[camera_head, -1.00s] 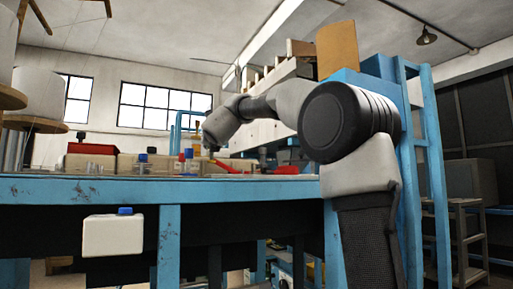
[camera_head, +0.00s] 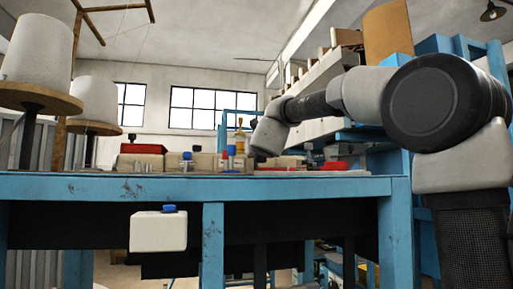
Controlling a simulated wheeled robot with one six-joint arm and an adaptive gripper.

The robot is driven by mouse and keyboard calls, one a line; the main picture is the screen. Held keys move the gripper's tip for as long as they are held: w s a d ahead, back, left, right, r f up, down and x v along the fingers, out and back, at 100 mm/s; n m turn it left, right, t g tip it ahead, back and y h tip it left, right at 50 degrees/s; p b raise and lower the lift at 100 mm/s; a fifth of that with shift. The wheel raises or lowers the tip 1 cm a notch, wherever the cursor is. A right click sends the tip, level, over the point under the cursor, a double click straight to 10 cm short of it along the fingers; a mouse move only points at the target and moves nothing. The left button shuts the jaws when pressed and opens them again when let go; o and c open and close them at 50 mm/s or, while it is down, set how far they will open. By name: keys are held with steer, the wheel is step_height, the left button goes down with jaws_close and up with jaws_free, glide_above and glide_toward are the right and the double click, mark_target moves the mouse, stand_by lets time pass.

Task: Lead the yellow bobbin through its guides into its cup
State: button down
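My arm reaches left from the right side over the blue bench (camera_head: 300,188). My gripper (camera_head: 262,150) is at its end, low over the bench top, small and partly hidden, so its fingers cannot be made out. A small amber-yellow upright item (camera_head: 239,138) stands just left of it; I cannot tell whether it is the yellow bobbin. No guide or cup can be told apart at this low angle.
A red-topped box (camera_head: 143,149) and pale blocks line the bench. Red items (camera_head: 334,166) lie at its right. A white container with a blue cap (camera_head: 158,231) hangs at the front edge. Large white thread cones (camera_head: 40,48) stand at left. A blue frame with shelves rises behind my arm.

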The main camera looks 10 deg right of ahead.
steer(key=shift+f, duration=0.2)
steer(key=c, duration=1.2)
jaws_free()
steer(key=shift+s, duration=0.15)
steer(key=s, duration=0.4)
steer(key=s+a, duration=0.1)
steer(key=s, duration=0.6)
steer(key=shift+s+a, duration=0.15)
steer(key=shift+s, duration=0.2)
steer(key=shift+s, duration=0.1)
